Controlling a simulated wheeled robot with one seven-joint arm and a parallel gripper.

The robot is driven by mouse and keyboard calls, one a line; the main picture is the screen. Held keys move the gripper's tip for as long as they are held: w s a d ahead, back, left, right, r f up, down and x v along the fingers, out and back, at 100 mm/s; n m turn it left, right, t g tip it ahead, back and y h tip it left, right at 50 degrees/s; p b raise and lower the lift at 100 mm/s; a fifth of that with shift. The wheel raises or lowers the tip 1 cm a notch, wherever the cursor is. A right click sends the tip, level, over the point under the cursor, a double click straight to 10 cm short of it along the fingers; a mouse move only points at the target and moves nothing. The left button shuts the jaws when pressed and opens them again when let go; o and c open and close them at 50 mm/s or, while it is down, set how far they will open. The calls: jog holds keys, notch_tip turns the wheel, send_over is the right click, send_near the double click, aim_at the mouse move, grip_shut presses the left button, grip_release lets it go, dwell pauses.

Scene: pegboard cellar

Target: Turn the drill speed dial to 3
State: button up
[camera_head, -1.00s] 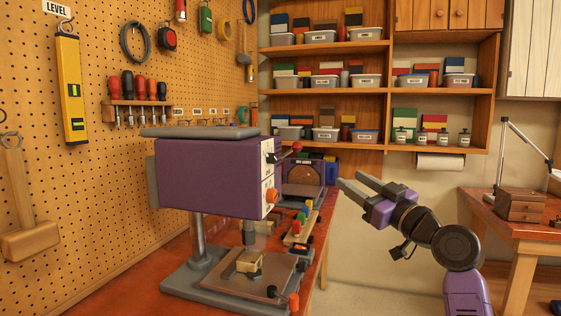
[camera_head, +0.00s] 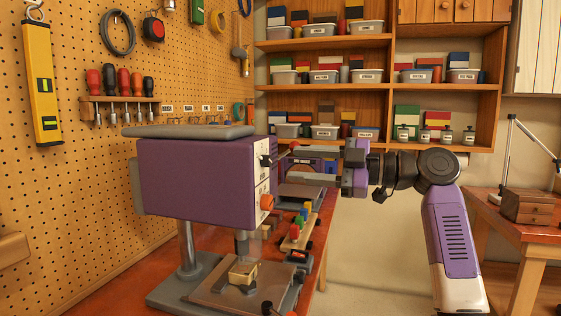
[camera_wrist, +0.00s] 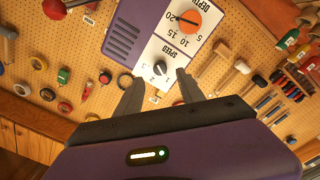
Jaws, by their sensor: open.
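The purple drill press (camera_head: 195,180) stands on the red bench. Its white front panel (camera_head: 262,182) carries a small dark speed dial (camera_head: 266,160) above an orange knob (camera_head: 267,203). In the wrist view the speed dial (camera_wrist: 160,68) sits on the panel near small numerals, under the word SPEED; its exact setting is too small to read surely. My gripper (camera_head: 281,171) is open, its fingers pointing left toward the panel. In the wrist view the fingertips of my gripper (camera_wrist: 154,77) appear on either side of the dial, with nothing between them; contact is not clear.
The orange depth dial (camera_wrist: 187,20) is close to the speed dial. A wooden block (camera_head: 242,272) sits on the drill table. Coloured pieces (camera_head: 302,221) stand on the bench behind. A pegboard with tools (camera_head: 70,190) is at the left.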

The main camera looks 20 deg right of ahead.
aim_at(271, 162)
jog(key=shift+p+x, duration=0.35)
jog(key=shift+x, duration=2.2)
grip_shut()
